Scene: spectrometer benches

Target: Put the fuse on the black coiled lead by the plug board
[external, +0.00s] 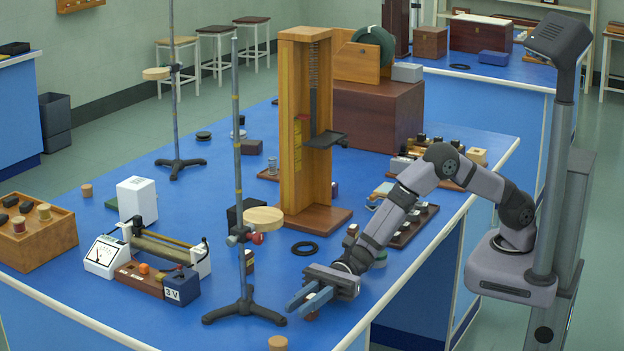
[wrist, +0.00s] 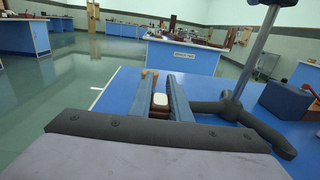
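A small block with a white top and brownish sides, perhaps the fuse (wrist: 160,99), sits between the two fingers of my gripper (wrist: 162,92) in the wrist view. The fingers are apart by about its width; whether they touch it is unclear. In the external view my gripper (external: 312,296) is low over the bench near its front edge, with a small reddish-brown piece just under the fingers. A black ring, perhaps a coiled lead (external: 304,248), lies flat beyond my gripper. A board with several small pieces, perhaps the plug board (external: 405,232), lies right of the wooden stand.
A metal rod stand (external: 245,305) rises just left of my gripper. A tall wooden stand (external: 306,130) is behind the ring. A meter (external: 105,257) and a slide-wire unit are farther left. Cork-like pieces, one (external: 278,343) near the front, lie on the blue bench.

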